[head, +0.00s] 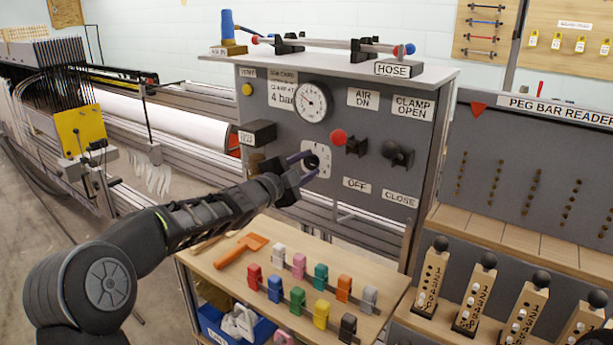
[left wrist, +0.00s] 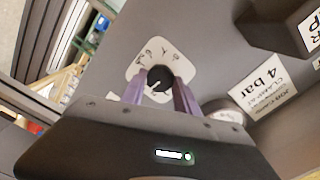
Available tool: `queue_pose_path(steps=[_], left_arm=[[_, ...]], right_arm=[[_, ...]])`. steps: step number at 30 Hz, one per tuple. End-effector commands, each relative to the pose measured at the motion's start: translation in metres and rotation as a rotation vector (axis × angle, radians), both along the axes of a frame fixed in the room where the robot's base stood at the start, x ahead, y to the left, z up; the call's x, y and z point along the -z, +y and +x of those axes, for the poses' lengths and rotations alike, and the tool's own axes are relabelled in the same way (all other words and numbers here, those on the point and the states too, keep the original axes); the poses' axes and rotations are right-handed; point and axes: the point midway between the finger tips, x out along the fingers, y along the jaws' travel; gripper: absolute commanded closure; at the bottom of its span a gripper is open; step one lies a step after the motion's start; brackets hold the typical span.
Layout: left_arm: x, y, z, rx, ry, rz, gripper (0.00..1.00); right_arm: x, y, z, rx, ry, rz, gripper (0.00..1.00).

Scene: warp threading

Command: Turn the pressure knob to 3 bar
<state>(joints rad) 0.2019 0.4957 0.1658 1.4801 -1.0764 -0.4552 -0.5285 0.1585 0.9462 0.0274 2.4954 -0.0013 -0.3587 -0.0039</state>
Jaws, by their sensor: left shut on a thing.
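The pressure knob (head: 312,161) is a round black knob on a white scale plate on the grey panel. It also shows in the left wrist view (left wrist: 159,78), with a light pointer mark and the scale plate (left wrist: 146,57) behind it. My left gripper (head: 305,163) is at the knob, its two purple fingers on either side of it and shut on it. The pressure gauge (head: 312,102) is a white dial above the knob; its reading is too small to tell. A job card (head: 283,94) beside it reads 4 bar. My right gripper is in neither view.
A red-knobbed AIR lever (head: 340,137) and a black CLAMP handle (head: 398,153) stick out right of the knob. A dark box (head: 257,133) juts out to its left. Coloured clips (head: 297,300) and an orange tool (head: 241,249) lie on the wooden shelf below.

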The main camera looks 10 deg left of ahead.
Motion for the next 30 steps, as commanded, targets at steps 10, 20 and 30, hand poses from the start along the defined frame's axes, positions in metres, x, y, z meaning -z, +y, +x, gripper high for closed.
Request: queue_pose_path(steps=[10, 20, 30], left_arm=[[0.0006, -0.0005, -0.0001, 0.0, -0.031, 0.079, 1.0], [0.0005, -0.0005, -0.0001, 0.0, -0.031, 0.08, 1.0], [0.0004, -0.0003, 0.0, 0.0, -0.031, 0.079, 0.42]], right_arm=[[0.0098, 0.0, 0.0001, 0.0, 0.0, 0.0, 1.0], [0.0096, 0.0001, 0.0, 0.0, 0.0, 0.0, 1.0], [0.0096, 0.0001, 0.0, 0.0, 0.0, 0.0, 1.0]])
